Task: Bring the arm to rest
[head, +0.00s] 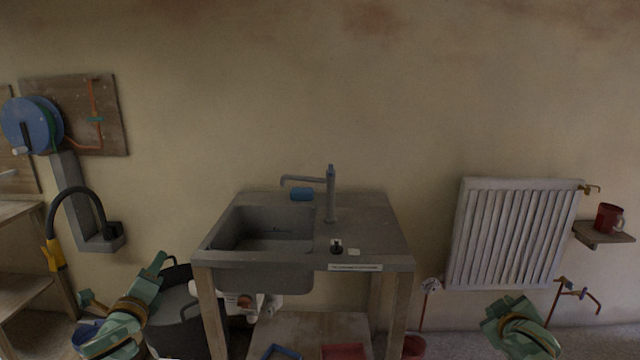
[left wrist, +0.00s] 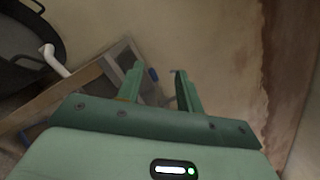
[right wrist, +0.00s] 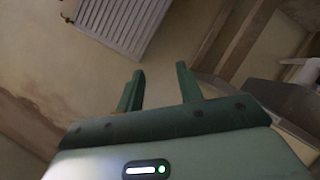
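My left gripper (head: 122,281) is at the lower left of the head view, in front of a dark tub. In the left wrist view its two green fingers (left wrist: 158,80) stand apart with nothing between them. My right gripper (head: 506,308) is at the lower right of the head view, below the radiator. In the right wrist view its fingers (right wrist: 160,82) are apart and empty.
A grey sink (head: 395,235) on a wooden stand is in the middle, with a tap (head: 330,190) and a blue sponge (head: 302,194). A white radiator (head: 513,233) hangs right, beside a shelf with a red mug (head: 608,217). A dark tub (head: 178,315) stands left.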

